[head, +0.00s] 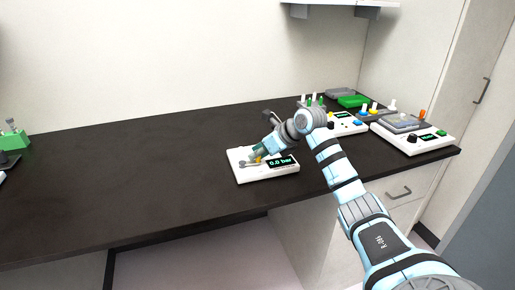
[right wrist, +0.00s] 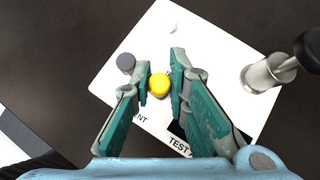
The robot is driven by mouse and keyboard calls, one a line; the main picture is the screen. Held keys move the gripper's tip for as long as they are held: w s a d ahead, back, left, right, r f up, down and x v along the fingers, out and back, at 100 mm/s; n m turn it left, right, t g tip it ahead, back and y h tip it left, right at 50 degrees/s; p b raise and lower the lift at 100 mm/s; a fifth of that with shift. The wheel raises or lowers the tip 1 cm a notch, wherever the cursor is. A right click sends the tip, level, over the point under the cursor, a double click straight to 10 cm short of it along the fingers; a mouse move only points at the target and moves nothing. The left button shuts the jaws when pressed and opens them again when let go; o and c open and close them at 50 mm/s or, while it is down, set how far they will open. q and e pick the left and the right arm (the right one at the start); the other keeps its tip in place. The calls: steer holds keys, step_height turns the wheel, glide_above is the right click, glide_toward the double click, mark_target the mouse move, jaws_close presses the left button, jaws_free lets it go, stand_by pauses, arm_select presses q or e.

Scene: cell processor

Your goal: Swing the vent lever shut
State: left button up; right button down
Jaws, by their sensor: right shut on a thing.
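A white box (head: 268,178) with a display reading "0.0 bar" sits on the dark bench. A yellow round knob (right wrist: 159,85) shows above its white top in the right wrist view, near printed lettering that ends in "NT"; it looks like the end of the vent lever, and the rest of the lever is hidden. My right gripper (right wrist: 160,84) is shut on the yellow knob, with one green-padded finger on each side. In the head view, my right gripper (head: 257,154) reaches down onto the box. My left gripper is not in view.
On the same box are a grey knob (right wrist: 126,61) and a metal post with a black handle (right wrist: 264,73). Other devices stand to the right, including a white unit (head: 410,137). A green item (head: 13,138) is at far left. The bench between is clear.

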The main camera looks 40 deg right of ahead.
steer(key=shift+w+d+r+n+y+p, duration=0.1)
steer(key=shift+w+d+n+y+p, duration=0.1)
steer(key=shift+w+n+y+p, duration=0.25)
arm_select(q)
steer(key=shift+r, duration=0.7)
arm_select(e)
steer(key=shift+s, duration=0.1)
steer(key=c, duration=1.6)
jaws_free()
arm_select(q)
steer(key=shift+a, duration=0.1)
arm_select(e)
steer(key=shift+o, duration=0.2)
steer(key=shift+s, duration=0.1)
steer(key=shift+s+d+r, duration=0.1)
steer(key=shift+s+r, duration=0.05)
steer(key=v, duration=1.1)
steer(key=shift+r, duration=0.2)
